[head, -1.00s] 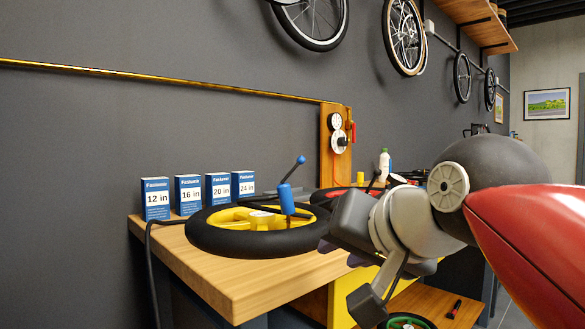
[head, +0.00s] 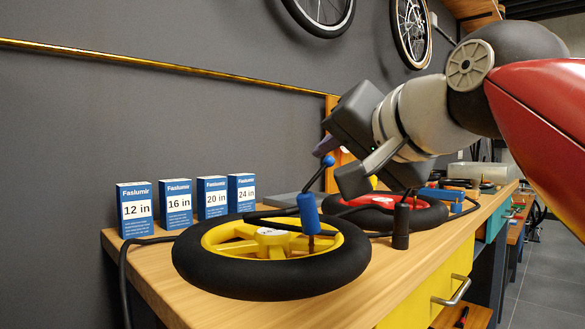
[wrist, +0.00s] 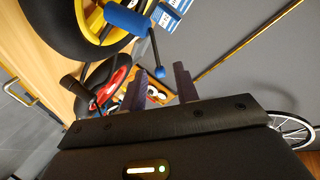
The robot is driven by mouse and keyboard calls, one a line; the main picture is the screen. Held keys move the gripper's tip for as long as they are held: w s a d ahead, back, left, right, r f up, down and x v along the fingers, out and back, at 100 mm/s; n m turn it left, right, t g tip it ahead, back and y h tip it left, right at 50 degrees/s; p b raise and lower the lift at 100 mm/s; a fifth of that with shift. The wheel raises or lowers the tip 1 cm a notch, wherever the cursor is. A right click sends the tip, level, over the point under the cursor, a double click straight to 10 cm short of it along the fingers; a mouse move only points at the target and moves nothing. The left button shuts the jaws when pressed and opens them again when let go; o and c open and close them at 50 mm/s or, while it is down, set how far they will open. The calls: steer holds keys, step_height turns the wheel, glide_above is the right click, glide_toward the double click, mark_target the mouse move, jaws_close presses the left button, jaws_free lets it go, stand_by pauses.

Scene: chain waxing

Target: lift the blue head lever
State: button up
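The blue pump head (head: 309,213) stands upright at the near right part of the yellow-hubbed wheel (head: 270,282). Its thin dark lever slants up and right to a blue ball tip (head: 328,160). In the wrist view the blue head (wrist: 128,18) is at the top and the ball (wrist: 160,72) shows near the fingertips. My gripper (wrist: 161,78) is open, its two dark fingers apart with nothing seen held between them. In the head view my gripper (head: 326,146) is just above the ball, with one finger partly hidden. I cannot tell whether it touches the ball.
Several blue boxes (head: 211,198) marked with inch sizes stand along the wall. A red-hubbed wheel (head: 425,214) lies behind to the right, with a dark upright handle (head: 401,225) before it. A black hose (head: 122,290) hangs over the bench's left end. The bench front (head: 215,310) is clear.

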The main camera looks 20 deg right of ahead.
mark_target(328, 164)
steer(key=x, duration=0.6)
steer(key=shift+s, duration=0.1)
jaws_close()
